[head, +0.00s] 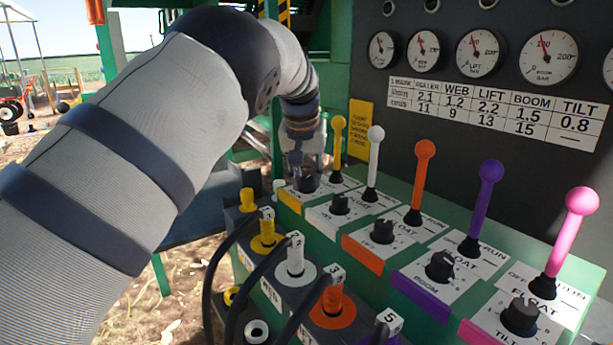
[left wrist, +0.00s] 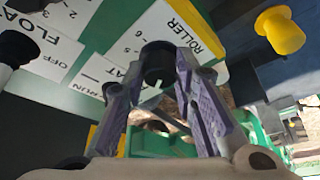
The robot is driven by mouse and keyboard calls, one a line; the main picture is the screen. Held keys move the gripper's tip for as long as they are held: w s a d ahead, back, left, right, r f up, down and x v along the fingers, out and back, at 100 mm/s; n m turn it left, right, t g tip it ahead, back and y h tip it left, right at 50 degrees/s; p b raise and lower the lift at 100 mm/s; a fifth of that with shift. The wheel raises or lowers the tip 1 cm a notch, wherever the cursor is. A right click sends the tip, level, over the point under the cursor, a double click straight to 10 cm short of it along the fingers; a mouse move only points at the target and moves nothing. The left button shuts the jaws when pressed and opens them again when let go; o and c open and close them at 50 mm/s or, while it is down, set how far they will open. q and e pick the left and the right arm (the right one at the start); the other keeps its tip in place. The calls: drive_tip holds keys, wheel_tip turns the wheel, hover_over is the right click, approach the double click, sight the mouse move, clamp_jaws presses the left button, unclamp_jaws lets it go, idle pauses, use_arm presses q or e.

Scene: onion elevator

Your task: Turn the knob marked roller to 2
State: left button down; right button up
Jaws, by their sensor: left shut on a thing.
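The black roller knob (left wrist: 158,62) is between the two fingertips of my left gripper (left wrist: 157,72) in the left wrist view. The white label beside it (left wrist: 192,30) reads ROLLER, with numbers partly covered by the fingers. In the head view my left gripper (head: 305,172) reaches down to this knob (head: 308,183) at the far left end of the panel's knob row. The gripper is shut on the knob. The knob's pointer setting cannot be read clearly. My right gripper is not in view.
The yellow lever (head: 338,123) stands just right of my gripper, then the white lever (head: 375,133). Orange (head: 425,149), purple (head: 490,172) and pink levers (head: 581,201) follow. Hose couplings (head: 266,240) stick up in front below the knobs. Gauges line the dark board (head: 480,52).

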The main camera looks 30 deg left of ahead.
use_arm(q)
drive_tip(key=n, duration=0.1)
drive_tip(key=n+y, duration=0.1)
drive_tip(key=n, duration=0.1)
drive_tip(key=shift+w+f+g+b, duration=0.1)
drive_tip(key=shift+f+g+b, duration=0.1)
drive_tip(key=shift+g+b, duration=0.2)
drive_tip(key=shift+d+n+g+y+b, duration=0.1)
drive_tip(key=shift+n+g+y+b, duration=0.25)
drive_tip(key=shift+n, duration=0.95)
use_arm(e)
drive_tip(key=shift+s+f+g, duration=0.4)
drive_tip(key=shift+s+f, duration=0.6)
use_arm(q)
drive_tip(key=shift+r, duration=0.1)
drive_tip(key=c, duration=1.3)
unclamp_jaws()
drive_tip(key=v, duration=1.2)
